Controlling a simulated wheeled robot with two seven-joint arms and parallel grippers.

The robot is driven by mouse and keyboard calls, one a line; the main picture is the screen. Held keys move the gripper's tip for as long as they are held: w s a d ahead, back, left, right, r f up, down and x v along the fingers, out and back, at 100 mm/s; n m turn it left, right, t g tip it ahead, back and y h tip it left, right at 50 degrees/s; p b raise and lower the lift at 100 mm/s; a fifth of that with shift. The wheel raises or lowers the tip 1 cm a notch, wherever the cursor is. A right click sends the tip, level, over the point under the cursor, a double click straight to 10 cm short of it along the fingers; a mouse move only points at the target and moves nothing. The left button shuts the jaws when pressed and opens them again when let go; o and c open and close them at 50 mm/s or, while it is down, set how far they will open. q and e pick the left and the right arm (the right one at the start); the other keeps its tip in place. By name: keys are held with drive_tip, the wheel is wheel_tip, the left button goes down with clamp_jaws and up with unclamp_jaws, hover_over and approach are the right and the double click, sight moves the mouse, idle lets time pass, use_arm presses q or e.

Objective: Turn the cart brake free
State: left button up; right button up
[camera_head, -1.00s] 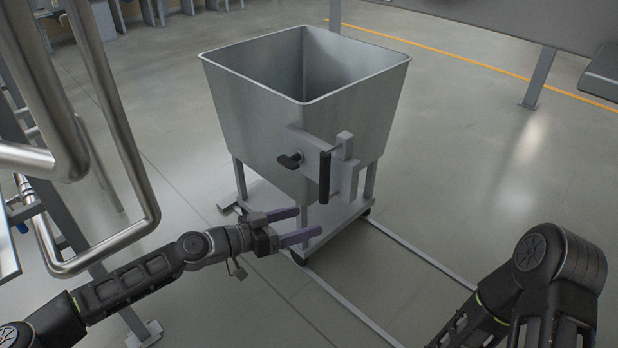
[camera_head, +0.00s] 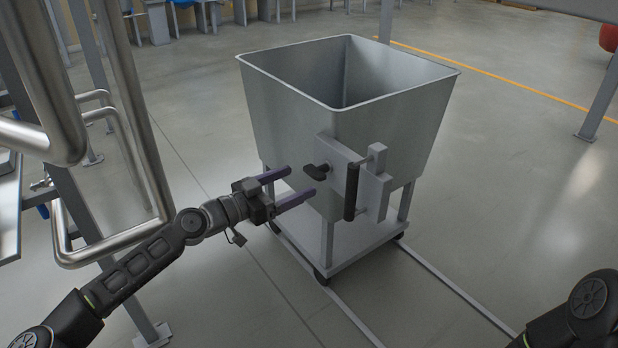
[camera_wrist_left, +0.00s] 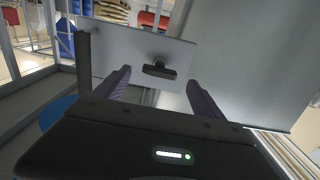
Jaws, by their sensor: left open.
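The cart (camera_head: 285,122) is a grey metal hopper on a wheeled base. A plate (camera_head: 340,160) on its near side carries a small black brake knob (camera_head: 317,171) with a crosswise grip, and a black vertical handle (camera_head: 351,192) to its right. My left gripper (camera_head: 300,187) is open and empty, just left of the knob in the head view. In the left wrist view the knob (camera_wrist_left: 159,71) lies ahead, between and beyond the two open fingers, apart from them. My right gripper is out of view; only part of my right arm shows.
Steel pipes (camera_head: 135,120) and a frame stand close on the left, near my left arm. Floor rails (camera_head: 455,290) run under the cart towards the front. The floor right of the cart is clear.

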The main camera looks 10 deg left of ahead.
sight(318, 171)
use_arm(q)
drive_tip(key=x, duration=0.4)
drive_tip(key=shift+w+d+b, duration=0.2)
drive_tip(key=shift+w+b, duration=0.1)
drive_tip(key=shift+b, duration=0.05)
drive_tip(key=shift+c, duration=0.2)
drive_tip(key=c, duration=1.3)
